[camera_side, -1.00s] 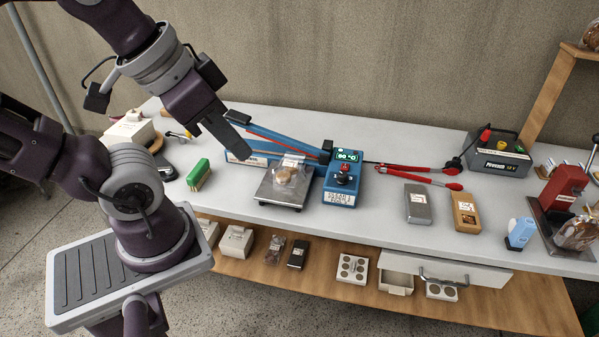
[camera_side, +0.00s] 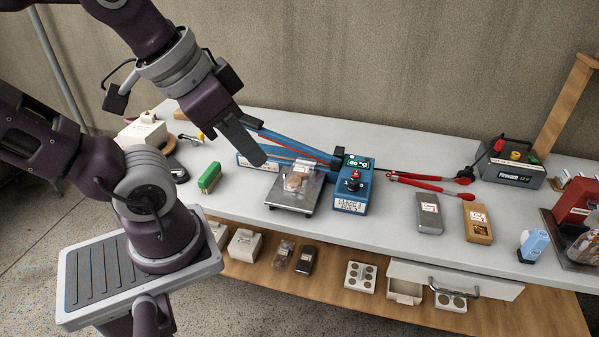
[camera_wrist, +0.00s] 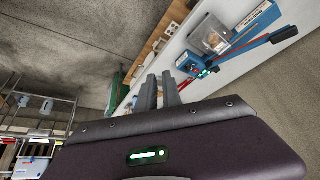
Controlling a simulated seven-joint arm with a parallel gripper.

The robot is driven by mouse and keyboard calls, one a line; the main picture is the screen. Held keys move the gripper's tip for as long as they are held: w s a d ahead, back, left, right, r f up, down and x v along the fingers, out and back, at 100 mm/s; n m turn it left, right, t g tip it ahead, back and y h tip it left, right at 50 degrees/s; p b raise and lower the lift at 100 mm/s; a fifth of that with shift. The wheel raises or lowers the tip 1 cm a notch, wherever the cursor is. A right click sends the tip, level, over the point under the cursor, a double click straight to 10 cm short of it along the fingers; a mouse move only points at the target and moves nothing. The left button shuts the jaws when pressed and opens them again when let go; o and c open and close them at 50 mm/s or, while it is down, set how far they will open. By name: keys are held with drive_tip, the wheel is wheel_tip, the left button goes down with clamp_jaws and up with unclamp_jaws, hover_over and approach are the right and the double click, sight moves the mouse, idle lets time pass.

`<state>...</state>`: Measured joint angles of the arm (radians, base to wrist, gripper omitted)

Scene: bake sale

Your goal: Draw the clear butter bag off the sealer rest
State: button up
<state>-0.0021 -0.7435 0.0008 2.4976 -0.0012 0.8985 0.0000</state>
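The clear butter bag (camera_side: 297,178) lies on the metal sealer rest (camera_side: 283,203), in front of the blue sealer (camera_side: 352,200). Its contents look pale brown. The sealer's long blue arm with a red strip (camera_side: 290,143) is raised, slanting up to the left behind the bag. In the wrist view the bag (camera_wrist: 215,40) is at upper right, beyond the fingertips. My gripper (camera_side: 258,160) is above and left of the bag, tilted down, apart from it and empty. In the wrist view my gripper's fingers (camera_wrist: 160,82) show a narrow gap between them.
A green brush (camera_side: 209,177) lies left of the rest. Red-handled pliers or leads (camera_side: 425,182) lie right of the sealer. A grey box (camera_side: 429,212) and a brown box (camera_side: 478,222) stand further right. A power unit (camera_side: 512,163) is at the back. The front strip of table is clear.

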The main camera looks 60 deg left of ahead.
drive_tip(key=o, duration=0.7)
drive_tip(key=shift+n+g, duration=0.6)
drive_tip(key=shift+n, duration=0.3)
drive_tip(key=w, duration=0.2)
drive_tip(key=w+a, duration=0.1)
drive_tip(key=w, duration=0.1)
drive_tip(key=w+a, duration=0.1)
drive_tip(key=w, duration=0.1)
drive_tip(key=shift+f, duration=0.25)
drive_tip(key=o, duration=0.7)
drive_tip(key=w+a+f+n+g, duration=0.1)
drive_tip(key=w+a+f+n, duration=0.2)
drive_tip(key=w, duration=0.6)
drive_tip(key=a+f, duration=0.2)
drive_tip(key=a, duration=0.1)
drive_tip(key=shift+a+f+g, duration=0.2)
drive_tip(key=shift+a+g, duration=0.15)
drive_tip(key=shift+g, duration=0.05)
drive_tip(key=n+g, duration=0.2)
drive_tip(key=n, duration=0.2)
hover_over(297, 178)
drive_tip(key=f, duration=1.4)
drive_tip(key=shift+d+f, duration=0.3)
drive_tip(key=shift+f, duration=0.05)
drive_tip(key=shift+g, duration=0.3)
drive_tip(key=f, duration=0.8)
drive_tip(key=shift+a, duration=0.25)
drive_tip(key=c, duration=1)
drive_tip(key=shift+s+d+r, duration=0.15)
drive_tip(key=shift+s+d, duration=2)
